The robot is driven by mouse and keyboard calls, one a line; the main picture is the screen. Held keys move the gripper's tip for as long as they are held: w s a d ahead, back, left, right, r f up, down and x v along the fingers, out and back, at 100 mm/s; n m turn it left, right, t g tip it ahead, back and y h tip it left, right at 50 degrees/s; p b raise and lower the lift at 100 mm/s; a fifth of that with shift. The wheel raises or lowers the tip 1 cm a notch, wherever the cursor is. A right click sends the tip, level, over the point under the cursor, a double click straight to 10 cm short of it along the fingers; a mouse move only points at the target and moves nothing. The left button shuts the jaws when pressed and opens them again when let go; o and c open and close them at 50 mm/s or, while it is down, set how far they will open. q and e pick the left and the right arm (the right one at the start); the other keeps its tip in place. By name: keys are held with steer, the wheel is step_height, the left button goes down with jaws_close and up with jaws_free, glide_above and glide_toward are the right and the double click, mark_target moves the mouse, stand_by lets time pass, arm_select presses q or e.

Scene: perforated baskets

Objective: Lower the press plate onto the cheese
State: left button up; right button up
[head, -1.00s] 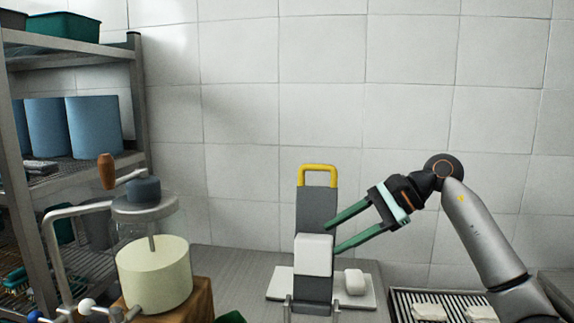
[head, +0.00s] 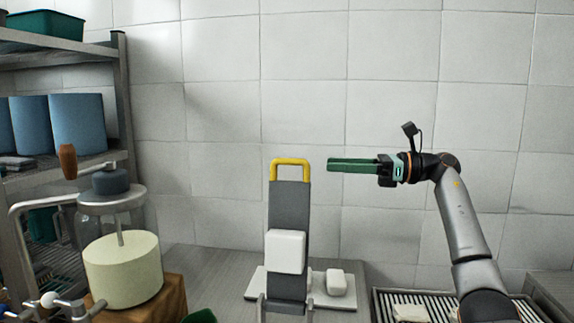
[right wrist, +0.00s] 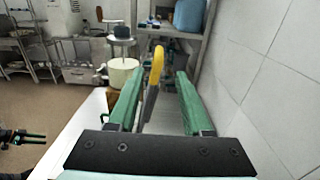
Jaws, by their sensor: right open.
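The press plate (head: 289,208) is a tall grey slab with a yellow handle (head: 290,161) on top and a white block (head: 286,252) on its face. It stands nearly upright over a white base board (head: 256,284). A small white block (head: 336,282), seemingly the cheese, lies on the board to its right. My right gripper (head: 331,165) is level, just right of the handle, its fingers seen edge-on. In the right wrist view its fingers (right wrist: 158,90) are apart, with the handle (right wrist: 157,68) lined up between them. My left gripper (right wrist: 24,136) seems to show small there, its jaws unclear.
A crank-topped vessel with a pale cylinder (head: 124,272) stands on a brown block at left. Metal shelves with blue containers (head: 80,124) rise behind it. A slatted tray (head: 384,305) with white pieces lies at lower right. A tiled wall (head: 370,90) closes the back.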

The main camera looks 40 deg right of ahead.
mark_target(296, 161)
steer(key=p+x, duration=0.2)
steer(key=x, duration=0.7)
steer(key=shift+w+a+r, duration=0.2)
steer(key=shift+a, duration=0.05)
steer(key=shift+w+a+f+p, duration=0.1)
steer(key=shift+w+a+p, duration=0.25)
steer(key=shift+w, duration=0.15)
steer(key=shift+c, duration=0.4)
jaws_close()
